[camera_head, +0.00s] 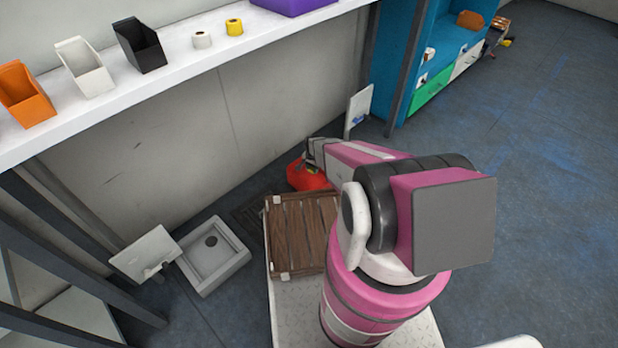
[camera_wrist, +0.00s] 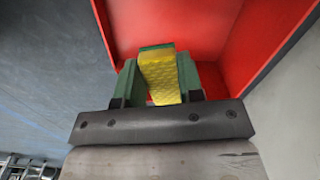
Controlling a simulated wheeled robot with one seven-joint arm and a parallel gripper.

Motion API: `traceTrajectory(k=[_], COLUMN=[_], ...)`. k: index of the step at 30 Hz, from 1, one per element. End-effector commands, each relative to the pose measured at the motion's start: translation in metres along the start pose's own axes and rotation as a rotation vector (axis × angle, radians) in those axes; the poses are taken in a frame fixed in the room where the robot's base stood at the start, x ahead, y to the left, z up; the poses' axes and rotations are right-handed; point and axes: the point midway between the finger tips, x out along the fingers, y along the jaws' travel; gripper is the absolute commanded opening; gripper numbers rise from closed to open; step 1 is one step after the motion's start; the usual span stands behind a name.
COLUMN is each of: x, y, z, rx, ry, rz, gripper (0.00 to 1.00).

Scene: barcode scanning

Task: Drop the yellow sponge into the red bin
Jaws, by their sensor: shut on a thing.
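The yellow sponge (camera_wrist: 160,78) has a green layer at its far end and sits between the green fingers of my gripper (camera_wrist: 160,75) in the wrist view. My gripper is shut on it. The red bin (camera_wrist: 195,25) lies behind the sponge in that view, with its inner walls showing. In the head view, the red bin (camera_head: 306,178) is on the floor by the wall, and my gripper (camera_head: 311,150) is over it. Part of the bin is hidden by my arm there. I cannot tell how far the sponge is above the bin floor.
A wooden crate (camera_head: 302,228) stands nearer than the bin. A grey basin (camera_head: 212,256) is on the floor to the left. A white shelf (camera_head: 190,60) with small bins runs along the wall above. The floor to the right is mostly open.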

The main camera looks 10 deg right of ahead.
Motion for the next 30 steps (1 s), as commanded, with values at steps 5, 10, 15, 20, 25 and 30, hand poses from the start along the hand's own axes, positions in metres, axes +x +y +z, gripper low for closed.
traceTrajectory(k=[5, 10, 15, 20, 25, 30], x=[0.000, -0.001, -0.001, -0.009, -0.031, -0.063], y=[0.000, 0.000, 0.000, 0.001, 0.002, 0.004], z=[0.000, 0.000, 0.000, 0.000, 0.001, 0.002], rx=[0.000, 0.000, 0.000, 0.000, 0.000, 0.000], ry=[0.000, 0.000, 0.000, 0.001, 0.001, 0.001], rz=[0.000, 0.000, 0.000, -0.001, -0.001, -0.002], gripper=[0.54, 0.64, 0.64, 0.64, 0.64, 0.64])
